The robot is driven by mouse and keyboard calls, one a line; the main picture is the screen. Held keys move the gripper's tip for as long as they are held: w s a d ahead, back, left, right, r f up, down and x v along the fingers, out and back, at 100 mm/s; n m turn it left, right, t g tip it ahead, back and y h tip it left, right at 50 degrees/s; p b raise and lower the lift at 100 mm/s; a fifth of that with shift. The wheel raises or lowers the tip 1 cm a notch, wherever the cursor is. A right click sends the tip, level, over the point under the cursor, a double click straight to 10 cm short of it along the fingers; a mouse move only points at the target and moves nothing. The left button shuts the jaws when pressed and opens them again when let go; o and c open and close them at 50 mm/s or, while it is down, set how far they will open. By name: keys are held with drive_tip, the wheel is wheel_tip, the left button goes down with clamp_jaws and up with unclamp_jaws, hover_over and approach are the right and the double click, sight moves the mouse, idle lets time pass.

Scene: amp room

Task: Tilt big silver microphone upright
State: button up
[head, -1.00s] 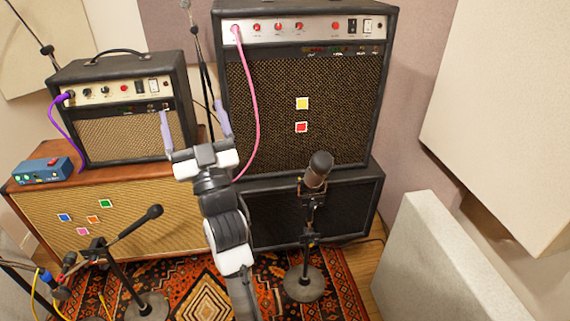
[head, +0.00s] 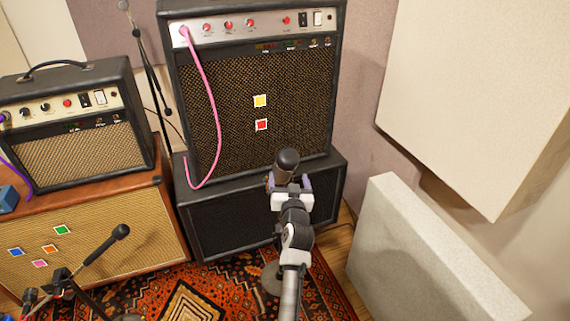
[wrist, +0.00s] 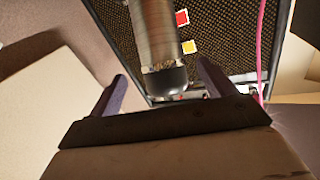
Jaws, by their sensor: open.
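The big silver microphone (head: 287,163) stands in front of the large amp. In the head view its dark end shows above my gripper, and my arm hides most of its body and stand. In the wrist view its silver body (wrist: 154,32) and dark end cap show between my fingers. My gripper (head: 290,183) is open, with one purple finger on each side of the microphone. In the wrist view there are gaps between the microphone and both fingers of my gripper (wrist: 162,80). The microphone's exact lean is hard to tell with the arm in front.
A large black amp (head: 230,110) stands on a black cabinet (head: 235,218) just behind. A grey padded panel (head: 420,250) stands to the right. A smaller amp (head: 80,155) and a thin boom microphone (head: 105,243) are on the left. The round stand base (head: 271,278) rests on the patterned rug.

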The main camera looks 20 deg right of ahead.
sight(286, 178)
drive_tip(key=x, duration=0.7)
drive_tip(key=shift+p, duration=0.4)
